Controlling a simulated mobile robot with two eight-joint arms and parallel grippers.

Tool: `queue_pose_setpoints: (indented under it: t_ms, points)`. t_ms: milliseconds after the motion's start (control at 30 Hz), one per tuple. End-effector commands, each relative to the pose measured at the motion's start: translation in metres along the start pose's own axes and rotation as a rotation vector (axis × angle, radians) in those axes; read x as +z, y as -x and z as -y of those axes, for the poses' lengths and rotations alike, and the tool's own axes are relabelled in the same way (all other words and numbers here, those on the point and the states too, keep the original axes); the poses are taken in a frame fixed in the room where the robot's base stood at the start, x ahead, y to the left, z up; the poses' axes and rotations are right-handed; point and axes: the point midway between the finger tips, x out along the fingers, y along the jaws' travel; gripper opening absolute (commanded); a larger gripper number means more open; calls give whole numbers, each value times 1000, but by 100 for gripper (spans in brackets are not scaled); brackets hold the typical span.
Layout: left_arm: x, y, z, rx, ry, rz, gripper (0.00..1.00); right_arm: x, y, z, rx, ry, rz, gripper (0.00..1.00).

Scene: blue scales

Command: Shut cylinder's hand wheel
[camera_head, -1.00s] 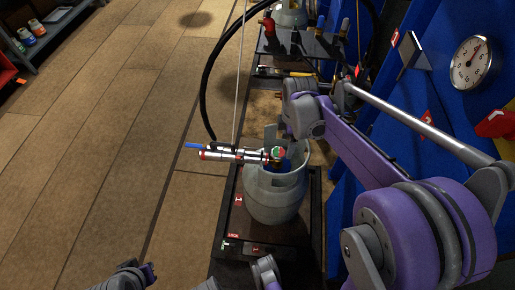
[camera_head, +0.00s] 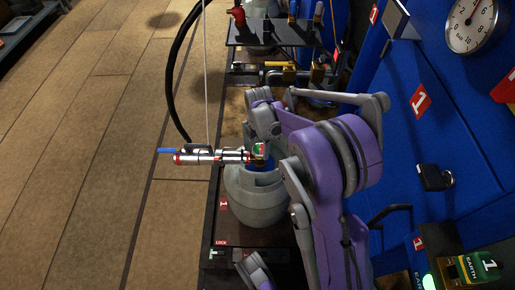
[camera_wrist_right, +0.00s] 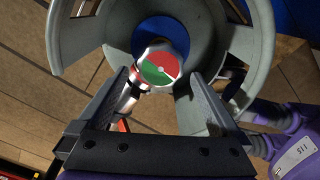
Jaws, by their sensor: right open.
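The grey gas cylinder (camera_head: 258,207) stands upright on the dark bench, with an open collar around its top. Its hand wheel (camera_head: 260,148), with red and green sectors on its face, sits within the collar; it also shows in the right wrist view (camera_wrist_right: 161,66). My right gripper (camera_wrist_right: 160,78) is open and empty. Its two fingers stand on either side of the wheel in the wrist view, with a gap visible at each side; whether they reach its depth I cannot tell. In the head view my right wrist covers the collar's back. My left gripper is not in view.
A metal pipe fitting with a blue lever (camera_head: 188,154) extends left from the cylinder valve. A black hose (camera_head: 172,85) curves behind it. Open floor lies left.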

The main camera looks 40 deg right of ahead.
Motion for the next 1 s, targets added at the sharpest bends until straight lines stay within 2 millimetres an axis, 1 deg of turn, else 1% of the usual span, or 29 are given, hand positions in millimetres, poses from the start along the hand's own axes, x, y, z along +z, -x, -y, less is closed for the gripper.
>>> queue_pose_setpoints:
  t_ms: [33,133,433,467,600,867,900,1000]
  points:
    - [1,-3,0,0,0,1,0,0,-6,0,0,0,0,100]
    - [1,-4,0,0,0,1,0,0,-12,0,0,0,0,100]
    - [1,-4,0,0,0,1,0,0,-14,0,0,-1,0,100]
    - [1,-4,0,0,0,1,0,0,-14,0,0,-1,0,98]
    - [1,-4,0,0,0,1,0,0,-14,0,0,-1,0,73]
    - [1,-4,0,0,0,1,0,0,-14,0,0,-1,0,26]
    - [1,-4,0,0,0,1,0,0,-14,0,0,-1,0,23]
    - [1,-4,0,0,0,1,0,0,-14,0,0,-4,0,23]
